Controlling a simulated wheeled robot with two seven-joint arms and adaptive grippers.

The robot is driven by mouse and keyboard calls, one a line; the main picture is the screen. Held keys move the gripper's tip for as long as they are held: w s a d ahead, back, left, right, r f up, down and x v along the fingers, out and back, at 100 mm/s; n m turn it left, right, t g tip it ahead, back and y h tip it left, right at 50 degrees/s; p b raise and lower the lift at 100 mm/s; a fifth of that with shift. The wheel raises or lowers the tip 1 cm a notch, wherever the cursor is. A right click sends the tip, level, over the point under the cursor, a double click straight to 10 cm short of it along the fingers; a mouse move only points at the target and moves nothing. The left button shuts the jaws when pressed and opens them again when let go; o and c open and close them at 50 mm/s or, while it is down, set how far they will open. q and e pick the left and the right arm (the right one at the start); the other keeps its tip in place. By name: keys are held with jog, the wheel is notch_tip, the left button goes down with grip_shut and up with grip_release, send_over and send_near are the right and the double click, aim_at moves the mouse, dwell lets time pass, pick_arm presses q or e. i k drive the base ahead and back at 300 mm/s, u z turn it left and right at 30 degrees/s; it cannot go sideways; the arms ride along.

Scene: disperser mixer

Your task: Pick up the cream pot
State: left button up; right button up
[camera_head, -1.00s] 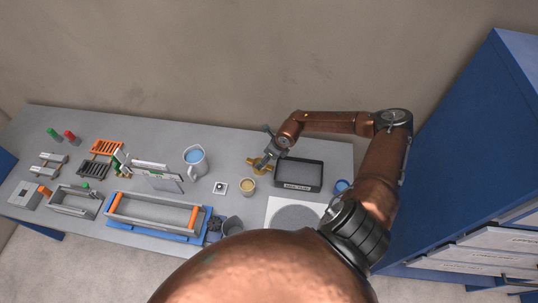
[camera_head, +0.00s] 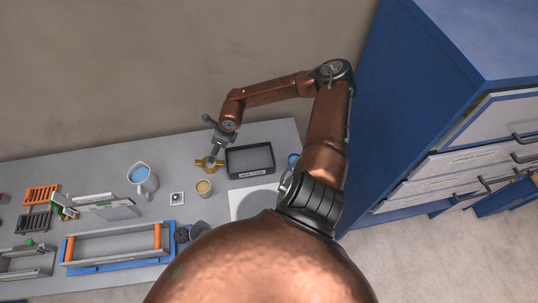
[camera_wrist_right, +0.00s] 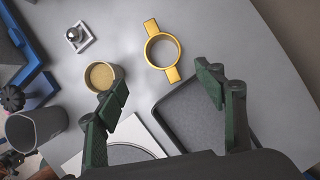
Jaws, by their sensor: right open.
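The cream pot (camera_head: 204,188) is a small pale cup with tan contents, upright on the grey table. It also shows in the right wrist view (camera_wrist_right: 103,76), left of centre, close to the left fingertip in the picture. My right gripper (camera_head: 215,152) is above the table near the gold two-handled ring. In the right wrist view my right gripper (camera_wrist_right: 161,80) has its two dark fingers spread, with nothing held between them. The gold ring (camera_wrist_right: 162,50) lies just beyond the fingers, right of the pot. My left gripper is not in view.
A black tray (camera_head: 250,176) lies right of the pot, with a white sheet bearing a grey disc (camera_head: 258,203) below it. A small white square (camera_head: 177,198) and a pitcher (camera_head: 142,178) stand to its left. A grey cup (camera_wrist_right: 35,128) is also near. Blue drawers (camera_head: 440,60) stand right.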

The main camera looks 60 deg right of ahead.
aim_at(203, 187)
jog(key=z, duration=1.3)
jog(key=k, duration=0.55)
jog(key=z, duration=0.9)
